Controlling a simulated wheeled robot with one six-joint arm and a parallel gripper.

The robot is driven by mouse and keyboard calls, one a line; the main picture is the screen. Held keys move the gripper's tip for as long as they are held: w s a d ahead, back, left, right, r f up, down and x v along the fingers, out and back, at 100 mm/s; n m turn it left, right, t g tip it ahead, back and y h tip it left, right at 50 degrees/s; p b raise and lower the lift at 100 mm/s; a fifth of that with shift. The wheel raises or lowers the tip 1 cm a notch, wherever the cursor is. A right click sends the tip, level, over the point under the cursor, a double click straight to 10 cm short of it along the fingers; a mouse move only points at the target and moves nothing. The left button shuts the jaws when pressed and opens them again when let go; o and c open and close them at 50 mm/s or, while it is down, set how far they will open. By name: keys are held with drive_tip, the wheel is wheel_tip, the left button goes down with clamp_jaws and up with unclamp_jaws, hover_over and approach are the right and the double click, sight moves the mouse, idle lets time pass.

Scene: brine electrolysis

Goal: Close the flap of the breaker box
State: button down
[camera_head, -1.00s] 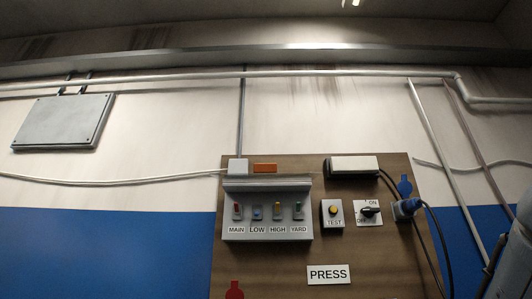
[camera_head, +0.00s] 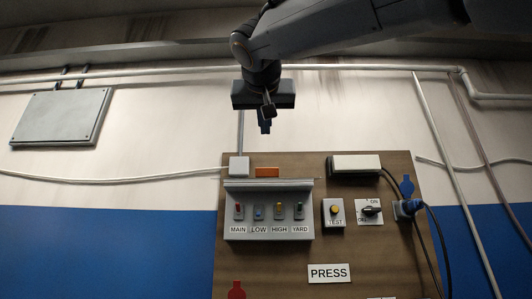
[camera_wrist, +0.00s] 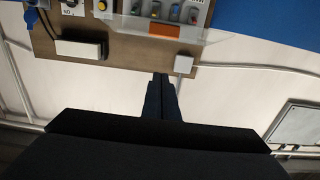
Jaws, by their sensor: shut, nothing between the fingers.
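The grey breaker box (camera_head: 268,232) is on the brown board, with several coloured switches above the labels MAIN, LOW, HIGH and YARD. Its flap (camera_head: 268,185) stands raised along the top edge, so the switches are uncovered. In the wrist view the flap (camera_wrist: 160,27) looks pale and see-through, near the top. My gripper (camera_head: 265,130) is shut and empty, pointing down above the box and apart from the flap. In the wrist view its fingertips (camera_wrist: 162,78) are together, just off the board's upper edge.
An orange block (camera_head: 267,172) and a white junction box (camera_head: 239,166) sit just above the flap. A white bar-shaped box (camera_head: 355,166), a TEST button (camera_head: 334,211) and a rotary switch (camera_head: 370,210) are to the right.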

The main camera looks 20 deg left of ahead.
drive_tip(key=p, duration=0.5)
hover_over(268, 176)
drive_tip(key=a+v, duration=0.1)
drive_tip(key=v, duration=0.3)
drive_tip(key=f, duration=0.2)
drive_tip(key=shift+w+d+f, duration=0.1)
drive_tip(key=shift+d+f, duration=0.05)
drive_tip(key=shift+f, duration=0.3)
drive_tip(key=shift+w+d+f, duration=0.1)
drive_tip(key=shift+d+f, duration=0.05)
drive_tip(key=shift+f, duration=0.35)
drive_tip(key=shift+f, duration=0.15)
